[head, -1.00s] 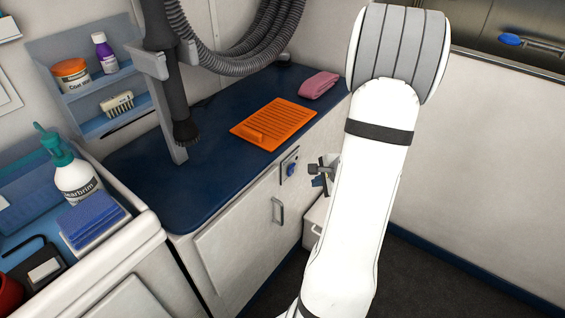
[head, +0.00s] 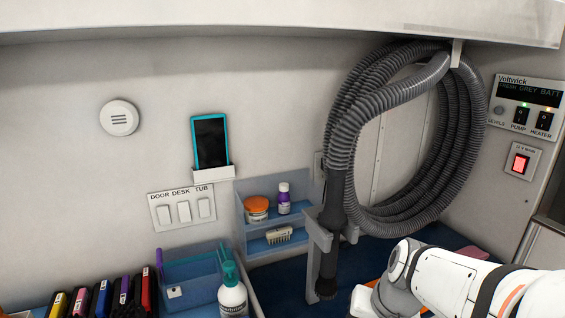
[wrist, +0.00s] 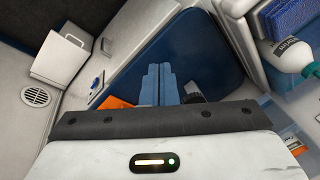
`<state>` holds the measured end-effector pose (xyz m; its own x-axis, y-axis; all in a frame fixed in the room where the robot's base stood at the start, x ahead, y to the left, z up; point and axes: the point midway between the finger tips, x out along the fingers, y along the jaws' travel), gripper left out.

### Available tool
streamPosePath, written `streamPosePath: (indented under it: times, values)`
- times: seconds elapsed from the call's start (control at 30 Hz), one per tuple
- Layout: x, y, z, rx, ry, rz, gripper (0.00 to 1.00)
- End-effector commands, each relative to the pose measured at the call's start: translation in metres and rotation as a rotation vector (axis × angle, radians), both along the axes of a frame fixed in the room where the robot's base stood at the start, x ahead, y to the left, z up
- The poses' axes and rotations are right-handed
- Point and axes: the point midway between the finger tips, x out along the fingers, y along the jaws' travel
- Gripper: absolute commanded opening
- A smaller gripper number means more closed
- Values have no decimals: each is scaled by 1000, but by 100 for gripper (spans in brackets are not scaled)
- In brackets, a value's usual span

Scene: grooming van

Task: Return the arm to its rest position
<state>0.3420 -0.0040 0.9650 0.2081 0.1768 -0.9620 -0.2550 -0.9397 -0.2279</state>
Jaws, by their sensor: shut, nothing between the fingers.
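My arm (head: 450,280) reaches in from the lower right of the head view, folded low in front of the blue counter. My gripper (wrist: 159,68) shows in the wrist view, its two blue-grey fingers closed together with nothing between them. It points over the dark blue counter (wrist: 215,50). Part of an orange mat (wrist: 116,102) shows beside the fingers. In the head view my gripper cannot be made out clearly.
A grey hose (head: 345,150) hangs coiled on the wall, its nozzle in a holder left of my arm. A wall rack (head: 274,195) holds a tub, bottle and brush. A white bottle (head: 232,298) stands lower left. A white bin (wrist: 62,58) shows in the wrist view.

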Motion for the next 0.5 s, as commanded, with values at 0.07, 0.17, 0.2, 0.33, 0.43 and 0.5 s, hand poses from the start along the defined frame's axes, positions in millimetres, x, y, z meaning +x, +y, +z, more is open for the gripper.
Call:
streamPosePath:
  times: [0.07, 0.17, 0.2, 0.33, 0.43, 0.5]
  values:
    - [-17, 7, 35, -89, -16, 114, 0]
    - [-30, 8, 53, -175, -28, 202, 0]
    - [-34, 7, 57, -200, -30, 225, 0]
    - [-39, 4, 61, -238, -35, 258, 0]
    - [-39, 4, 61, -238, -35, 258, 0]
    - [-39, 4, 61, -238, -35, 258, 0]
